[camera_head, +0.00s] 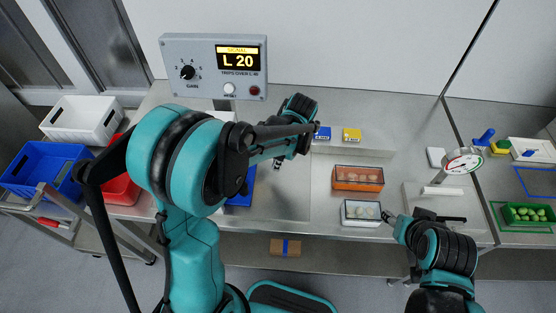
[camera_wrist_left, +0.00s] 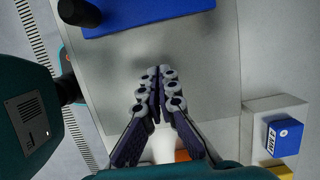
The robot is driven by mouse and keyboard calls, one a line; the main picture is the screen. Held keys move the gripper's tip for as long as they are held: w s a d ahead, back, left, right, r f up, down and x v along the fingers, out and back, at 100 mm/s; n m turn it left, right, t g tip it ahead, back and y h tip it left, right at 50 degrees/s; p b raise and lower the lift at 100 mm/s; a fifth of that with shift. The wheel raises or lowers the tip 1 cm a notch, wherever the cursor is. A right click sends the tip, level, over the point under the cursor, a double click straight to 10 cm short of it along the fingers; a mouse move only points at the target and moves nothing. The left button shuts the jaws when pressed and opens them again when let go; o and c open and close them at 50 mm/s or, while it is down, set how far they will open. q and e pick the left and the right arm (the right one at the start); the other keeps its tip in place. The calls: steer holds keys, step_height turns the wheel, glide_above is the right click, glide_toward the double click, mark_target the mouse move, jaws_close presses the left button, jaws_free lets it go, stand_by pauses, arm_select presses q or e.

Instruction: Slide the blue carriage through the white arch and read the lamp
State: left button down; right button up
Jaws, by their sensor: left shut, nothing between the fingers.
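The blue carriage (camera_head: 240,192) is mostly hidden behind my left arm in the head view. A blue slab with a black knob, probably the carriage, is at the top of the left wrist view (camera_wrist_left: 150,18). A white piece (camera_head: 222,115) behind my arm may be the arch; its shape is hidden. The grey signal box (camera_head: 178,52) shows "L 20" on a yellow-lit display (camera_head: 237,58), with a dark red lamp (camera_head: 254,90). My left gripper (camera_head: 278,163) is shut and empty, its fingertips together in the wrist view (camera_wrist_left: 158,72), apart from the blue slab. My right gripper (camera_head: 425,216) is beside a white tray; its opening is unclear.
A blue block (camera_head: 322,133) and a yellow block (camera_head: 351,134) lie at the back. An orange tray (camera_head: 358,187) and the white tray (camera_head: 346,222) hold pale pieces. A dial gauge (camera_head: 463,162) stands at right. Blue (camera_head: 40,185) and white (camera_head: 62,130) crates stand at left.

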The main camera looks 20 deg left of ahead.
mark_target(258, 177)
arm_select(q)
steer(key=b+x, duration=0.1)
steer(key=x, duration=0.5)
steer(key=shift+f+b, duration=0.1)
steer(key=shift+b, duration=0.2)
steer(key=a, duration=0.1)
steer(key=s+a, duration=0.1)
steer(key=a, duration=0.1)
steer(key=shift+a+r, duration=0.15)
steer(key=shift+r, duration=0.05)
steer(key=shift+a, duration=0.3)
steer(key=shift+a, duration=0.1)
